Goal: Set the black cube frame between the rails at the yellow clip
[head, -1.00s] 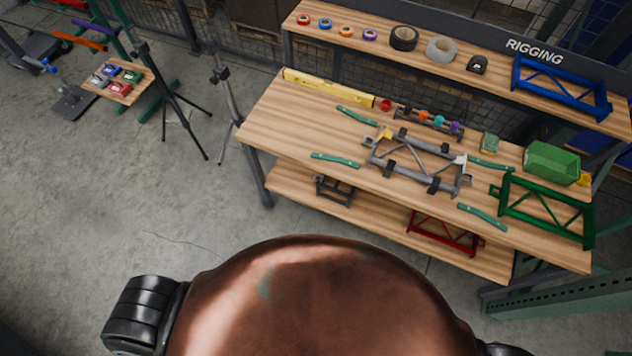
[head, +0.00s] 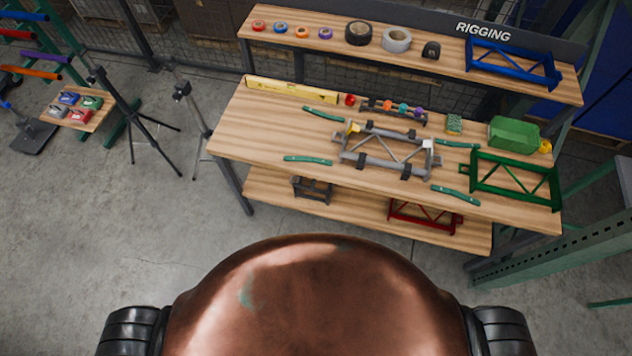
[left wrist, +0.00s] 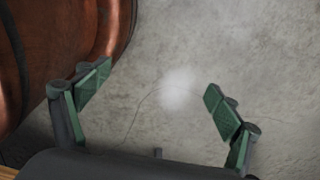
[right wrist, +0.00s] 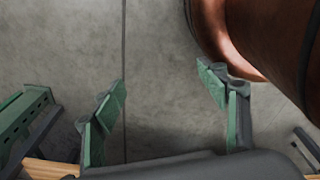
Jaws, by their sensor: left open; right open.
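The black cube frame (head: 312,189) stands on the lower shelf of the bench, left of centre, partly under the tabletop. The grey fixture with two long rails (head: 382,165) lies on the tabletop. The yellow clip (head: 353,127) is at its far left corner, and a white clip (head: 428,146) is at its right end. Black blocks sit along the rails. My left gripper (left wrist: 158,95) is open and empty above bare floor. My right gripper (right wrist: 163,90) is open and empty above floor. Neither gripper shows in the head view.
Several green strips, a yellow level (head: 292,91), a green truss frame (head: 515,180) and a green bin (head: 514,133) lie around the fixture. A red frame (head: 424,215) is on the lower shelf. Tripods (head: 185,120) stand left; a green perforated beam (head: 550,245) is right. Floor before the bench is clear.

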